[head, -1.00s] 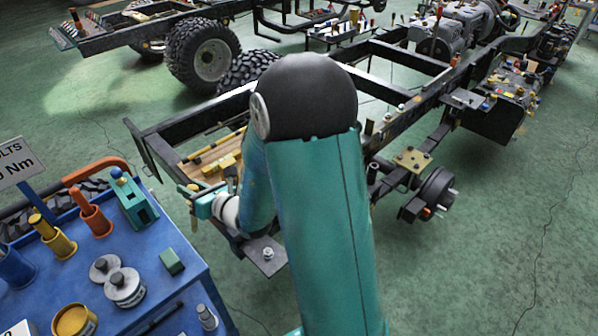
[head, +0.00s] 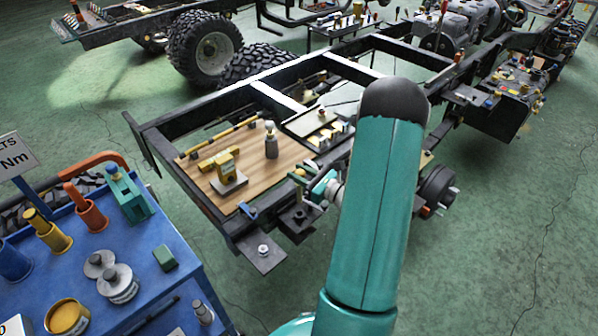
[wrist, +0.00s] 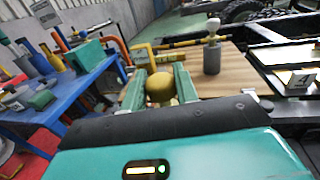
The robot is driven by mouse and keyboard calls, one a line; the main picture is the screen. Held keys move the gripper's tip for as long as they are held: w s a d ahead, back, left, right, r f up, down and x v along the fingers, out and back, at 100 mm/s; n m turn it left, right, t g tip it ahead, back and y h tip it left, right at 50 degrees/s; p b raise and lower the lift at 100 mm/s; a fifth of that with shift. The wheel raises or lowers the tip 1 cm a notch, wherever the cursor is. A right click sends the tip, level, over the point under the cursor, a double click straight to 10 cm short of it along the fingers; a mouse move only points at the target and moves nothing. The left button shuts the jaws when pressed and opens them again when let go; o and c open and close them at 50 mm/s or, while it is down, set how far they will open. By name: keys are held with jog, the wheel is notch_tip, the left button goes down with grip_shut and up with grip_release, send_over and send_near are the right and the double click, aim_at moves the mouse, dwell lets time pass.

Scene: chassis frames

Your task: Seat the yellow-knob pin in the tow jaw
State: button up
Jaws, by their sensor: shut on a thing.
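My gripper (head: 300,174) is over the near right edge of the wooden deck, its fingers pointing left in the head view. In the wrist view its two green fingers (wrist: 158,85) are shut on the yellow-knob pin (wrist: 159,89). Only the round yellow knob shows clearly; the shank is hidden. A yellow jaw-shaped block (head: 225,166) on a grey plate, which looks like the tow jaw, stands on the deck left of my gripper and apart from it. It also shows partly behind the fingers in the wrist view (wrist: 142,54).
A grey post with a pale knob (head: 271,141) stands on the wooden deck (head: 245,193). Dark frame rails (head: 205,205) edge the deck. A blue cart (head: 150,290) at left bears a teal block (head: 130,195) and several coloured knobbed pieces. Green floor at right is free.

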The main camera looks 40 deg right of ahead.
send_over(300, 201)
jog(key=shift+w+d+f, duration=0.1)
jog(key=shift+w+f, duration=0.05)
jog(key=shift+f, duration=0.8)
jog(key=shift+w+d+f, duration=0.1)
jog(key=shift+f, duration=0.85)
jog(key=shift+w+d+f, duration=0.1)
jog(key=shift+w+f, duration=0.05)
jog(key=shift+f, duration=0.8)
jog(key=shift+f, duration=3.7)
dwell(0.7)
jog(key=o, duration=1)
jog(key=shift+o, duration=0.2)
